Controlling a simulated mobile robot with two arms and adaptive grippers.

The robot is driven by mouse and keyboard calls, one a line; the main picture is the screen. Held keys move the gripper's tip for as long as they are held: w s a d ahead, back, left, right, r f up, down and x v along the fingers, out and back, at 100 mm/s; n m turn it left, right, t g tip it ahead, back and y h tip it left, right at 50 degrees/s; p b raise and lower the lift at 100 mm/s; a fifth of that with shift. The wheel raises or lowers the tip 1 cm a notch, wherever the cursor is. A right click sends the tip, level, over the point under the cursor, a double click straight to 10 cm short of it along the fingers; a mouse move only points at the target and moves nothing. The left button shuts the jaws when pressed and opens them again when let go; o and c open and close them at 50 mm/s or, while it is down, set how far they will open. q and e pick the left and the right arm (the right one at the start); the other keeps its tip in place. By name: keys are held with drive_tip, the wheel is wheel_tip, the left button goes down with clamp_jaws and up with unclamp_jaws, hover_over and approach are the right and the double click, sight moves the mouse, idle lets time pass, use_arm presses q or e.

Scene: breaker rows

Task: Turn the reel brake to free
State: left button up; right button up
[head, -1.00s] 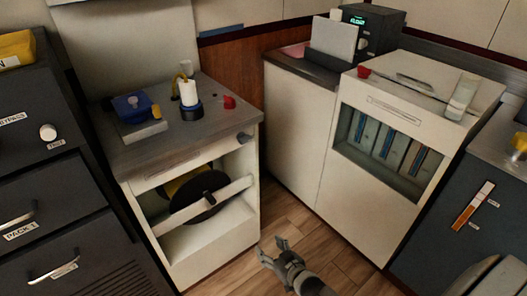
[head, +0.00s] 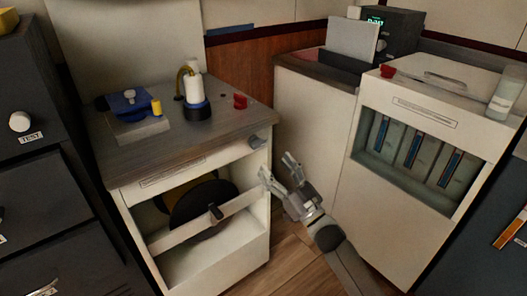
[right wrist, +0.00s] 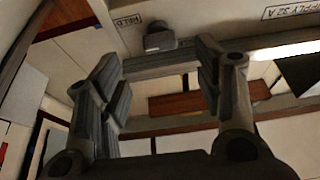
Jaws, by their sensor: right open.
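The reel brake looks to be the small grey knob (head: 256,141) at the upper right of the white reel cabinet's front. In the right wrist view the knob (right wrist: 158,38) sits between and beyond my fingers, beside a label that appears to read HELD. My right gripper (head: 277,167) is open and empty, just below and right of the knob, apart from it. Inside the cabinet's opening is a dark reel (head: 203,202) with a pale bar across its front. My left gripper is not in view.
A white cabinet with breaker slots (head: 425,112) stands to the right. Wood floor (head: 292,250) shows between the cabinets.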

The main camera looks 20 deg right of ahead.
sight(260, 147)
drive_tip(key=x, duration=0.5)
drive_tip(key=shift+w+a, duration=0.1)
drive_tip(key=shift+w, duration=0.25)
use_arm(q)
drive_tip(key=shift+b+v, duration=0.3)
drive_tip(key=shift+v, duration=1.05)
use_arm(e)
drive_tip(key=shift+w+a+r, duration=0.2)
drive_tip(key=shift+w+r, duration=0.15)
drive_tip(key=shift+w, duration=0.3)
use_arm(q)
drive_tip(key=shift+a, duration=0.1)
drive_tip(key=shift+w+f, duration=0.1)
use_arm(e)
drive_tip(key=c, duration=1)
